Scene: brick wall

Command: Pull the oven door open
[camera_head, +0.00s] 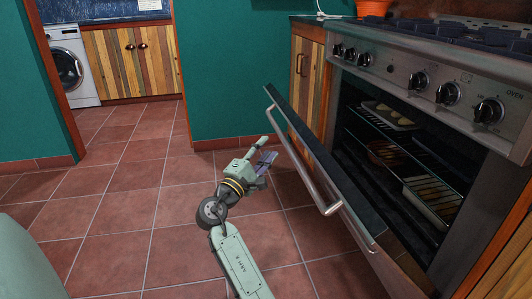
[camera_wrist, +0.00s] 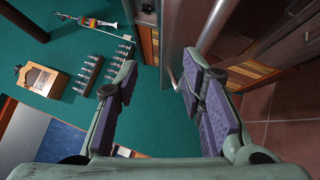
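The oven door (camera_head: 318,160) stands partly open, tilted out from the top, with a gap to the oven (camera_head: 415,75) that shows the inside. Its metal handle (camera_head: 305,165) runs along the door's outer side. My gripper (camera_head: 267,150) is left of the handle in the head view. In the wrist view, my gripper (camera_wrist: 160,80) has its purple-padded fingers spread apart with nothing held between them. The handle (camera_wrist: 190,62) shows close to the right finger and is partly hidden by it. I cannot tell whether they touch.
Inside the oven are racks (camera_head: 400,140) and a tray (camera_head: 432,198). A wooden cabinet (camera_head: 306,75) and a green wall (camera_head: 230,70) stand behind the door. A washing machine (camera_head: 68,65) is far left. The tiled floor (camera_head: 130,215) left of my arm is clear.

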